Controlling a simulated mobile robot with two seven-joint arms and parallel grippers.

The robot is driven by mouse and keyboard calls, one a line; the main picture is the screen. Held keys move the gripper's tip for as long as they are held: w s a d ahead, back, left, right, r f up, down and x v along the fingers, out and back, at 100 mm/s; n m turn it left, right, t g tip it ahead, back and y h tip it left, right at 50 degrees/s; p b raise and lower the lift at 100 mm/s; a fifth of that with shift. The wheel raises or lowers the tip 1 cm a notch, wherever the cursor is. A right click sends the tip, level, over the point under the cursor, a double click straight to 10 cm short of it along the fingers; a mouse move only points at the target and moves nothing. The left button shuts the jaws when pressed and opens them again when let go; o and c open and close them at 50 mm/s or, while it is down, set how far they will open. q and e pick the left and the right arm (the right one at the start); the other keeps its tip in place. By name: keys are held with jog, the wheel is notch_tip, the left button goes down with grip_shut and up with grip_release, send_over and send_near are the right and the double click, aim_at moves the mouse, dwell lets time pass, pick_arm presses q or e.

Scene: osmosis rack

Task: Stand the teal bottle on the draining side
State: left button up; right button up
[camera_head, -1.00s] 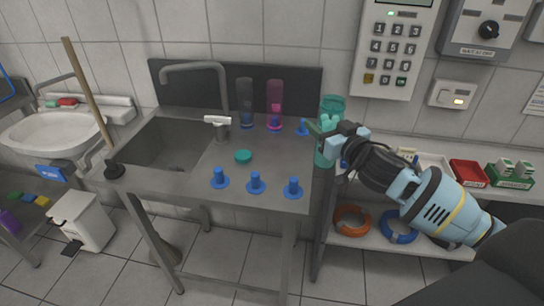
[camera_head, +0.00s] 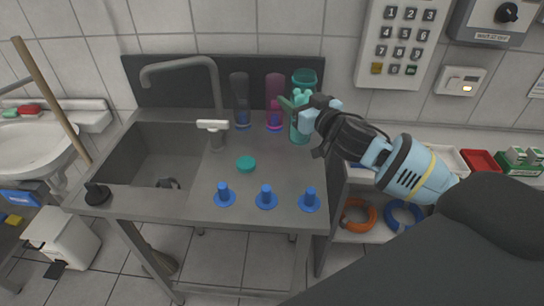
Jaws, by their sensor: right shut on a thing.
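The teal bottle (camera_head: 301,122) is upright at the back right of the draining side (camera_head: 205,184) of the sink unit, in front of the dark splashback. My right gripper (camera_head: 301,112) is shut on it from the right. I cannot tell whether its base touches the surface or hangs just above it. A grey bottle (camera_head: 241,98) and a pink bottle (camera_head: 275,98) stand to its left along the back. A teal cap (camera_head: 246,163) lies on the draining side. My left gripper does not show.
Several blue pegs with round bases, one of them here (camera_head: 266,198), stand along the front edge. The sink basin (camera_head: 150,165) and tap (camera_head: 215,90) are to the left. A shelf with a red tray (camera_head: 482,162) is at the right. The middle of the draining side is mostly clear.

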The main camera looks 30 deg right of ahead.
aim_at(295, 133)
jog(key=shift+s+f, duration=0.15)
jog(key=shift+f, duration=0.05)
notch_tip(295, 133, down, 5)
jog(key=shift+f+b, duration=0.15)
jog(key=shift+b, duration=0.25)
jog(key=shift+f, duration=0.25)
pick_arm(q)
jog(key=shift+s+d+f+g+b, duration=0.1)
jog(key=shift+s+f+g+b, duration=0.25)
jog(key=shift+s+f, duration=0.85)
pick_arm(e)
jog(key=shift+f, duration=1.85)
jog(key=shift+f, duration=0.1)
jog(key=shift+f, duration=0.15)
jog(key=o, duration=1.1)
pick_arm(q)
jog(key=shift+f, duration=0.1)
